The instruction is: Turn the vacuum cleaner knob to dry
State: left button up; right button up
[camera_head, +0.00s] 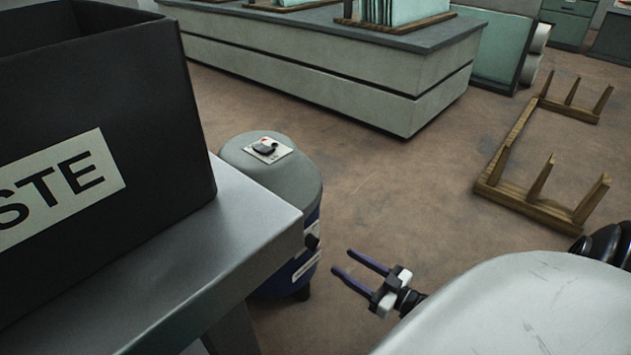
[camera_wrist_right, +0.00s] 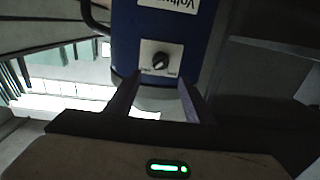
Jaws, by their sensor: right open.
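The vacuum cleaner (camera_head: 243,158) is a drum with a grey top and a blue body (camera_wrist_right: 207,20), standing on the floor beside the metal table. In the right wrist view a black knob (camera_wrist_right: 160,60) sits on a small white plate on the blue body. A dark knob-like part (camera_head: 312,241) shows on the drum's right side in the head view. My right gripper (camera_head: 342,261) is open and empty, its fingers pointing at the drum with a gap between. In the wrist view its fingertips (camera_wrist_right: 159,82) straddle the line to the knob. The knob's setting is too small to read. My left gripper is not in view.
A metal table (camera_head: 235,235) with a black waste bin (camera_head: 150,130) stands close on the left. A dark part on a white plate (camera_head: 267,149) is on the drum's top. A long cabinet (camera_head: 320,75) is behind, and a wooden frame (camera_head: 530,205) lies right. The floor between is clear.

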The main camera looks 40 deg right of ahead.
aim_at(318, 245)
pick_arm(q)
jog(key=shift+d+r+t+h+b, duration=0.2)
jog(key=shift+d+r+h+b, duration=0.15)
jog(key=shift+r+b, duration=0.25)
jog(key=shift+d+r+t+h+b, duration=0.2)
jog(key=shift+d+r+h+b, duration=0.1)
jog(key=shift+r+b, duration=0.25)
pick_arm(e)
jog(key=shift+w+a, duration=0.2)
jog(key=shift+w, duration=1.4)
jog(key=shift+w+a, duration=0.2)
jog(key=shift+w, duration=1.4)
jog(key=shift+w+a, duration=0.2)
jog(key=shift+w, duration=1.4)
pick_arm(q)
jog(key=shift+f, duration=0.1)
pick_arm(e)
jog(key=c, duration=1)
jog(key=shift+c, duration=0.2)
